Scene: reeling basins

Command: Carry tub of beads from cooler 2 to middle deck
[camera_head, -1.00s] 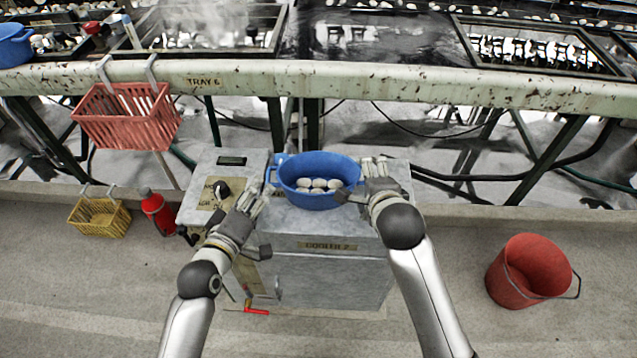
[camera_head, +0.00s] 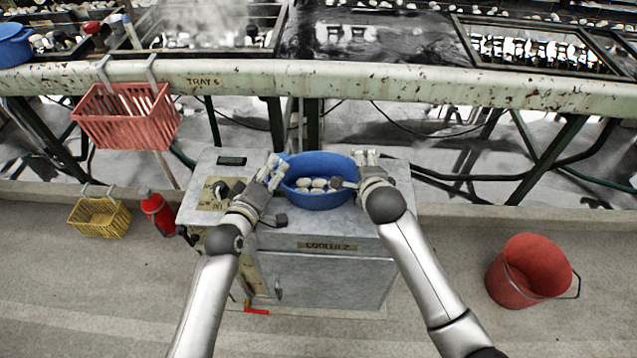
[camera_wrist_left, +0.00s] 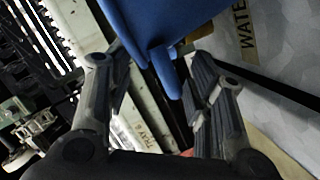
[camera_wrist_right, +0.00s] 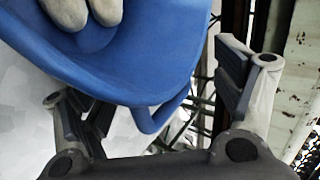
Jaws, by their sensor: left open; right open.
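The blue tub (camera_head: 318,198) holds several pale, rounded pieces (camera_head: 318,184) and stands on the grey top of cooler 2 (camera_head: 327,246). My left gripper (camera_head: 274,175) is open at the tub's left side. In the left wrist view the tub's left handle (camera_wrist_left: 165,68) shows between its open fingers. My right gripper (camera_head: 352,168) is open at the tub's right side. In the right wrist view the tub's right handle (camera_wrist_right: 154,118) lies between its spread fingers. I cannot tell whether any finger touches the tub. No middle deck is recognisable.
Behind the cooler runs a long pale beam (camera_head: 420,82) labelled TRAY 6, with basins beyond it. A red basket (camera_head: 127,118) hangs from it at left. A yellow basket (camera_head: 99,217) and a red bottle (camera_head: 157,213) are at lower left. A red bucket (camera_head: 527,272) stands at right on clear floor.

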